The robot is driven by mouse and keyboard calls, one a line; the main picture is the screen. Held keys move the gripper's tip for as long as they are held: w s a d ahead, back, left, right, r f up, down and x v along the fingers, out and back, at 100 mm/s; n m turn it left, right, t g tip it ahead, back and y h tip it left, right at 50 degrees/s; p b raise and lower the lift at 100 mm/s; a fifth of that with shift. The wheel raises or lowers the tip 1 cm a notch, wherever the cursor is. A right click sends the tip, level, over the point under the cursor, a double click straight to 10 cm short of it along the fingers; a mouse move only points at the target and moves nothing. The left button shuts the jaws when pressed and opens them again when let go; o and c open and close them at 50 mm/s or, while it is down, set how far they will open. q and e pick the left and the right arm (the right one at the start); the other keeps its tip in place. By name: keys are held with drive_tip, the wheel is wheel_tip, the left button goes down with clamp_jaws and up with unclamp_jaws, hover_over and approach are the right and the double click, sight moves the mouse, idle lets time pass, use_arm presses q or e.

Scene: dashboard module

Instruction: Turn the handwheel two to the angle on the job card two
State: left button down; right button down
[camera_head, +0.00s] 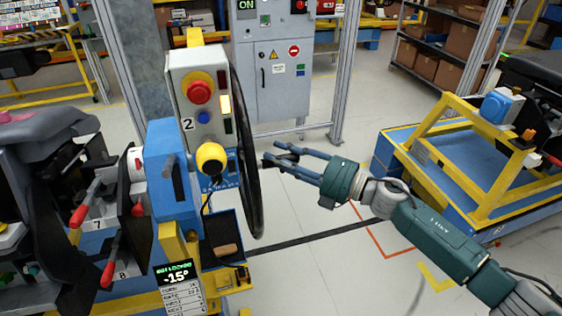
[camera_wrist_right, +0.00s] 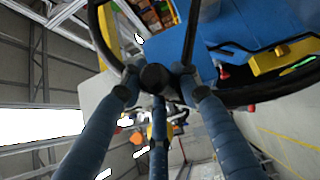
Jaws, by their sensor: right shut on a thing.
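Handwheel two (camera_head: 247,200) is a large black wheel seen almost edge-on, on the right side of the panel marked 2 (camera_head: 187,124). My right gripper (camera_head: 277,158) reaches in from the right and is shut on the wheel's dark handle, beside the rim. In the right wrist view, my three blue fingers close around the black round handle (camera_wrist_right: 156,78), with the curved rim (camera_wrist_right: 103,38) behind it. My left gripper is out of view.
Panel two has a red button (camera_head: 200,92) and a yellow knob (camera_head: 211,157). Levers with red handles (camera_head: 79,215) stand to the left. A grey cabinet (camera_head: 285,70) is behind. A blue and yellow cart (camera_head: 480,165) stands right; open floor lies between.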

drive_tip(key=shift+w+d+r, duration=0.1)
drive_tip(key=shift+r, duration=0.1)
drive_tip(key=c, duration=1.2)
unclamp_jaws()
drive_tip(key=shift+d, duration=0.1)
drive_tip(key=shift+f, duration=0.15)
drive_tip(key=shift+s+d, duration=0.3)
drive_tip(key=shift+d, duration=0.05)
drive_tip(key=v, duration=1.1)
drive_tip(key=shift+d, duration=0.1)
